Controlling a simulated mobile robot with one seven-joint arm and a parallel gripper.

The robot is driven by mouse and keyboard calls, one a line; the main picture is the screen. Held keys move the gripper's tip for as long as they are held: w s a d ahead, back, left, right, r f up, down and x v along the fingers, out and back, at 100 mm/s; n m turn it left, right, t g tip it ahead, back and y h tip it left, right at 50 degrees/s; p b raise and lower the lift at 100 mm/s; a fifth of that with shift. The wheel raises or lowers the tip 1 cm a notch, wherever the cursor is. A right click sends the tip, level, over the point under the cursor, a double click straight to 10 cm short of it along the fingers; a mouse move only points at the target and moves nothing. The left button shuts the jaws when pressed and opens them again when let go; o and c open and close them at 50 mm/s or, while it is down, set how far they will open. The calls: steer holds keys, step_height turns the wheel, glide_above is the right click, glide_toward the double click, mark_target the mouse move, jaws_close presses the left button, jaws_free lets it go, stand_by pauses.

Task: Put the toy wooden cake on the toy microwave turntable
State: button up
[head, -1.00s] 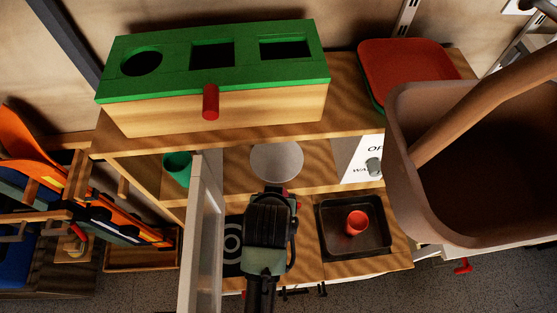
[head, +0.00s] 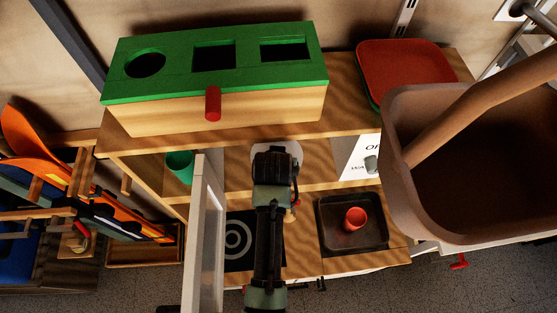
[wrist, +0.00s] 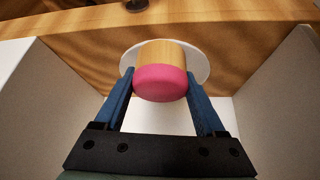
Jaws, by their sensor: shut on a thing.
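The toy wooden cake (wrist: 161,78), a wooden cylinder with a pink end, is between the two blue fingers of my gripper (wrist: 161,92) in the wrist view. My gripper is shut on it. The white round turntable (wrist: 200,66) shows behind and around the cake; I cannot tell whether they touch. In the head view my arm covers much of the turntable (head: 290,148), and the cake is hidden. The microwave is an open compartment in the wooden play kitchen, with its white door (head: 205,235) swung open to the left of my arm.
White walls (wrist: 40,90) stand on both sides of my gripper. A green cup (head: 179,166) is left of the microwave. A red cup (head: 355,219) sits in the black sink (head: 375,235). A green-topped shape box (head: 215,70) stands on the upper shelf.

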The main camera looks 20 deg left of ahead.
steer(key=shift+f, duration=0.3)
steer(key=o, duration=1.4)
steer(key=shift+s+r, duration=0.1)
steer(key=shift+r, duration=0.4)
steer(key=v, duration=1.1)
steer(key=shift+s+d+r, duration=0.1)
steer(key=shift+s+r, duration=0.05)
steer(key=shift+r, duration=0.05)
